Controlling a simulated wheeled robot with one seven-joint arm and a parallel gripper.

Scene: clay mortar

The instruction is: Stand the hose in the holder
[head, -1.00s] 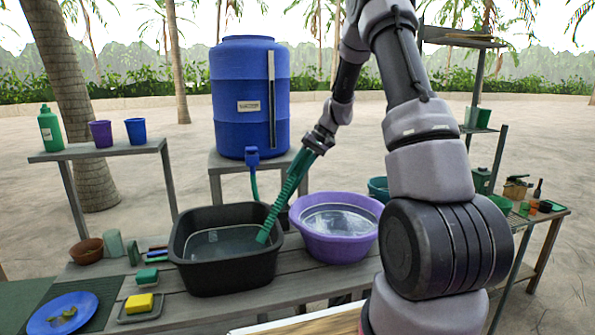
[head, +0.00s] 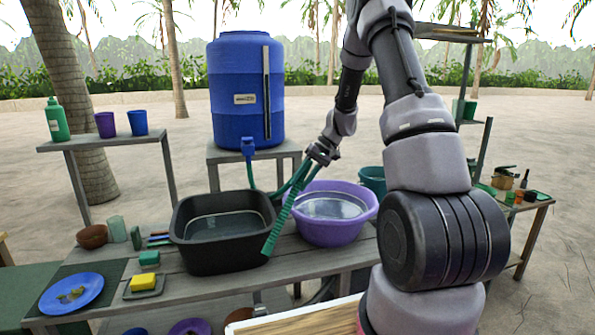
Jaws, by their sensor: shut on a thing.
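The green ribbed hose (head: 282,222) hangs from my gripper (head: 322,153), which is shut on it near its upper part. Its free end slants down to the left, in front of the gap between the black basin (head: 190,255) and the purple tub (head: 330,235). From the grip, the hose's thinner length loops back behind the basin to the tap (head: 248,147) of the blue water barrel (head: 246,95). Whether the free end touches the basin rim cannot be told. I cannot clearly make out the holder.
Basin and tub, both with water, stand on the wooden table (head: 220,292). A yellow sponge (head: 142,280), blue plate (head: 71,294) and brown bowl (head: 92,236) are at left. A teal bucket (head: 373,181) stands behind the tub. A shelf holds a bottle (head: 57,120) and cups.

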